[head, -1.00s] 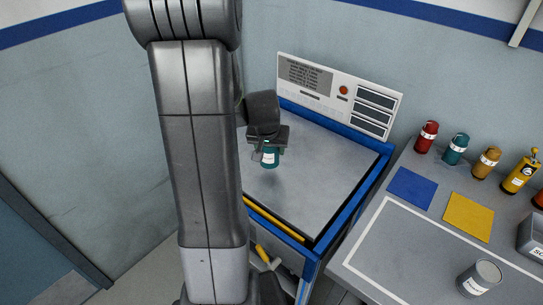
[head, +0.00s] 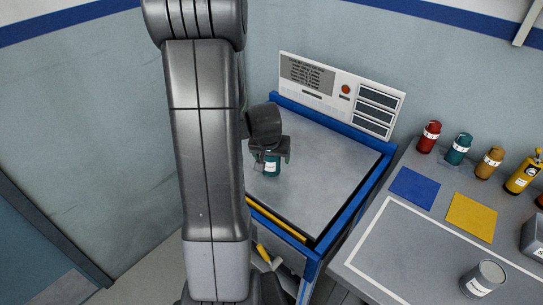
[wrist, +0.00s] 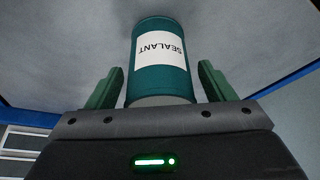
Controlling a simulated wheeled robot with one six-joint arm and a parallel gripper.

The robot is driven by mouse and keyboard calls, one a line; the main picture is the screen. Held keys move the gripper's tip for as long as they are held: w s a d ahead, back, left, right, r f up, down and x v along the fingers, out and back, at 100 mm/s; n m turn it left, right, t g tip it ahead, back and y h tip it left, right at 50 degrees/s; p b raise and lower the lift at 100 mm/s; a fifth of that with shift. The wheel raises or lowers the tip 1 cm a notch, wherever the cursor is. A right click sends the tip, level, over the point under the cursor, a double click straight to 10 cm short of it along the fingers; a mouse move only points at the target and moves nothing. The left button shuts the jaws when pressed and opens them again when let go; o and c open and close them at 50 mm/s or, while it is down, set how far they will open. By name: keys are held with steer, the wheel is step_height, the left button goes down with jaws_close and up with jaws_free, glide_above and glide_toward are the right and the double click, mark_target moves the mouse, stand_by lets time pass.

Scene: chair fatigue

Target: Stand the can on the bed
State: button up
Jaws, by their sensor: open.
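The teal can (head: 271,167) with a white label stands upright on the grey top of the bed (head: 325,175), toward its left side. In the wrist view the can (wrist: 160,85) shows its label "SEALANT" upside down. My gripper (head: 271,155) is at the can from above, with its fingers apart. In the wrist view, one finger of my gripper (wrist: 161,72) is on each side of the can, with a visible gap on both sides. The can's far end appears against the bed surface.
A control panel (head: 340,93) rises behind the bed, and a blue rim edges it. The bench at right holds red (head: 429,137), teal (head: 459,149) and ochre (head: 489,163) cans, a yellow bottle (head: 522,174) and a grey can (head: 482,279). The bed's middle and right are clear.

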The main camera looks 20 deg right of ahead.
steer(key=shift+r, duration=0.15)
steer(key=shift+r, duration=0.25)
steer(key=p+v, duration=0.1)
steer(key=v, duration=1)
steer(key=shift+r, duration=0.25)
steer(key=shift+s, duration=0.15)
stand_by(0.6)
